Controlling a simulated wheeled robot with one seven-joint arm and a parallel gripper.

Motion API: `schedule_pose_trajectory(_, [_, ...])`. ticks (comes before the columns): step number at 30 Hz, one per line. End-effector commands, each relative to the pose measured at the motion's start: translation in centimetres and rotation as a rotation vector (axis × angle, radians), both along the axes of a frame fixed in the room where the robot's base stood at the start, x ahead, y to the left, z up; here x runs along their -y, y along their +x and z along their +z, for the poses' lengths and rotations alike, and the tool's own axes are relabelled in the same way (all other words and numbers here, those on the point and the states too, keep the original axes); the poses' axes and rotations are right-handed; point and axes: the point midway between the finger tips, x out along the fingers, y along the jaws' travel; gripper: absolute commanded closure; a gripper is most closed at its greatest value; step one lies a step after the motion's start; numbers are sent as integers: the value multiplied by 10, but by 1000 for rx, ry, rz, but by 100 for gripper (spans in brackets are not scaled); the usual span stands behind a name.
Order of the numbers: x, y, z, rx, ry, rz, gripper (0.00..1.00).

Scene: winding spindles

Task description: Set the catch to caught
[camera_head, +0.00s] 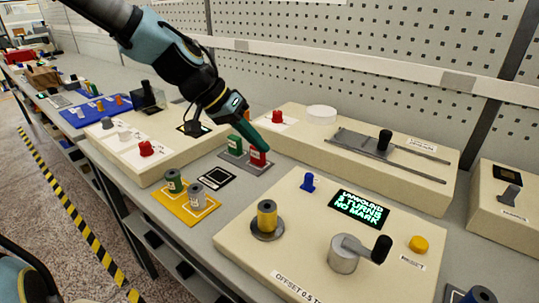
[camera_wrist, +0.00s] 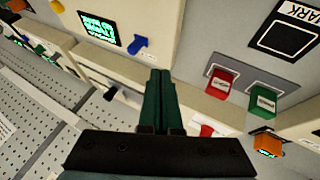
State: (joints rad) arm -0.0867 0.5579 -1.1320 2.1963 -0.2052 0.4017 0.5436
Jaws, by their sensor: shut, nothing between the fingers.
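A small blue piece (camera_head: 308,182), apparently the catch, stands on the near cream box (camera_head: 240,252) behind the spindle with the yellow spool (camera_head: 267,215). It also shows in the wrist view (camera_wrist: 137,43) beside the display. I cannot tell whether it is set to caught. The display (camera_head: 360,208) reads unwound, turns, no mark; its digit looks like 3. A crank with a black handle (camera_head: 381,249) is at the right.
A yellow tray (camera_head: 183,212) holds two spools at the left. The rear box carries a slider with a black knob (camera_head: 385,140). A yellow reset button (camera_head: 418,244) sits at the right.

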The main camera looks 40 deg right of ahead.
Motion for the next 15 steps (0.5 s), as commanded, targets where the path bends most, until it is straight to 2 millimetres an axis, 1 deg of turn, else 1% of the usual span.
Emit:
schedule_pose_trajectory(3, [-7, 5, 11, 1, 0, 3, 100])
schedule_pose_trajectory(6, [-10, 5, 15, -1, 0, 2, 100])
schedule_pose_trajectory(15, [-11, 6, 18, -1, 0, 1, 100])
